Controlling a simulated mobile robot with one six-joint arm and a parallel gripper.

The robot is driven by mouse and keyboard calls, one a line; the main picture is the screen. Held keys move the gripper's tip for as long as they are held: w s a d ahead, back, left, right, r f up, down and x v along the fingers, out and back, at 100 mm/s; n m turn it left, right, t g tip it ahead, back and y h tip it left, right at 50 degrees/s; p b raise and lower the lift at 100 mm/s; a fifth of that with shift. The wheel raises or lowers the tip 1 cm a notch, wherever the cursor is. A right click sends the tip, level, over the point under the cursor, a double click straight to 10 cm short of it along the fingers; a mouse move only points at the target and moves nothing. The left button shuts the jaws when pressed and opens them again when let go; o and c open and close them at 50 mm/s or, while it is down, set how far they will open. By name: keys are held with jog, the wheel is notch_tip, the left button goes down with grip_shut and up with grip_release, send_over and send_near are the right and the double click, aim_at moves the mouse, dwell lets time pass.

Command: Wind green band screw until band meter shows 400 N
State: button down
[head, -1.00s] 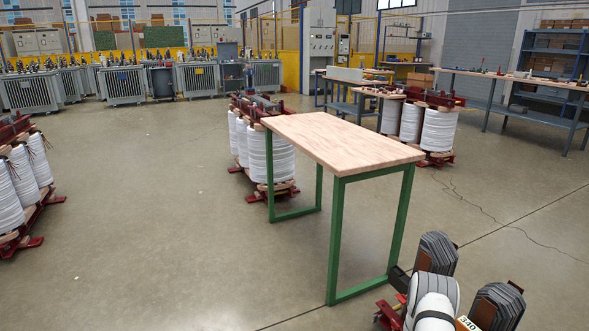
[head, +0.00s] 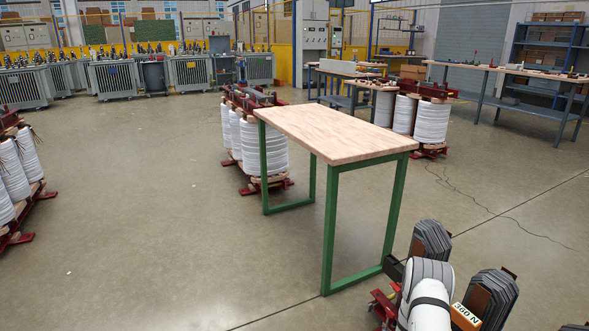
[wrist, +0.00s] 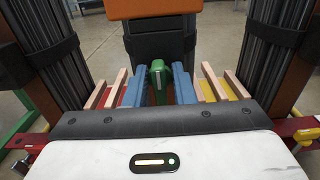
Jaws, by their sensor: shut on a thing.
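The green band screw (wrist: 158,75) stands in the middle of the wrist view, between the two blue fingers of my gripper (wrist: 158,88). My gripper is shut on it. The screw sits in front of the dark middle limb of the core (wrist: 160,45). In the head view my white arm (head: 428,300) covers the screw and the gripper's fingers. The band meter (head: 466,316) is a white plate with an orange edge at the lower right, and it reads 360 N.
Dark laminated limbs (head: 490,297) rise on both sides of my arm, with black straps around them in the wrist view. Light wooden strips (wrist: 215,80) stand close beside the fingers.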

jog(key=shift+s+f+m, duration=0.1)
jog(key=shift+m, duration=0.5)
jog(key=shift+f+m+b, duration=0.1)
jog(key=shift+m+b, duration=0.45)
jog(key=shift+m, duration=1.85)
jog(key=shift+b, duration=0.3)
jog(key=m+b, duration=0.1)
jog(key=m, duration=0.2)
jog(key=shift+m, duration=0.3)
jog(key=c, duration=1.1)
grip_release()
jog(key=shift+c, duration=0.2)
